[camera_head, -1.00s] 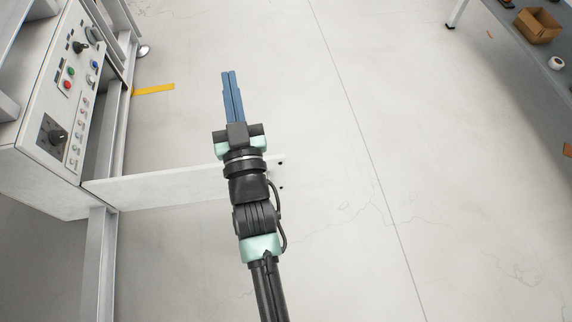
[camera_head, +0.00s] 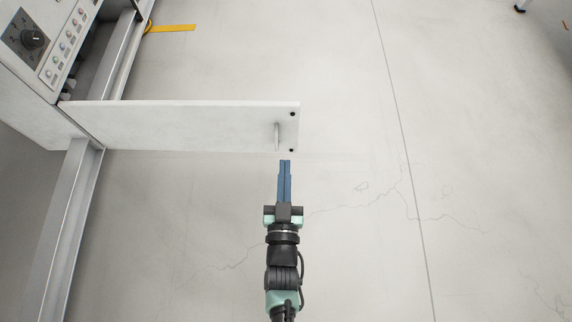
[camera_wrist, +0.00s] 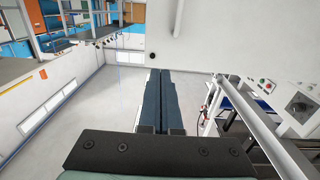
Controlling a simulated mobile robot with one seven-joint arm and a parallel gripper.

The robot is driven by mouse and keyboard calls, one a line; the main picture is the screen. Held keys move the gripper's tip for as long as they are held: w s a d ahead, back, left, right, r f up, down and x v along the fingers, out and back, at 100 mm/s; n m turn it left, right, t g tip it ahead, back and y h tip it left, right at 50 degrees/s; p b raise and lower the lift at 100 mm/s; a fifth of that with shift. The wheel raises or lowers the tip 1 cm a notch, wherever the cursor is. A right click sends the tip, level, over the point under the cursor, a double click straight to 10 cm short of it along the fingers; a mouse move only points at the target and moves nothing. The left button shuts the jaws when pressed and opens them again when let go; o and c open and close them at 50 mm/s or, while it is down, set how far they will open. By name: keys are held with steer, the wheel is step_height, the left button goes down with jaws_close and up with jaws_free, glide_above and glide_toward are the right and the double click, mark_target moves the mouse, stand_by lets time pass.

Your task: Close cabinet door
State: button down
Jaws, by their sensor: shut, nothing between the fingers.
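The cabinet door (camera_head: 180,126) is a white panel standing open in the head view, reaching right from the cabinet (camera_head: 20,95). A small upright handle (camera_head: 277,136) is on its near face by the free end, between two dark dots. My gripper (camera_head: 285,162) is just below the handle in the picture, its blue fingers together and empty. A small gap shows between the fingertips and the door. In the wrist view the shut fingers (camera_wrist: 160,72) point at a pale surface with a bar (camera_wrist: 178,18); I cannot tell surely whether this is the door and handle.
A metal post (camera_head: 70,220) and rail run along the left side by the cabinet. A control panel (camera_head: 60,45) with knobs is at the upper left. A yellow floor mark (camera_head: 172,28) lies behind the door. The floor (camera_head: 450,150) to the right is clear.

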steer(key=b, duration=0.5)
glide_toward(287, 116)
steer(key=w, duration=0.5)
steer(key=shift+w+f, duration=0.2)
steer(key=shift+f, duration=0.1)
steer(key=shift+w+r+b, duration=0.2)
steer(key=shift+w+b, duration=0.2)
steer(key=shift+w, duration=0.35)
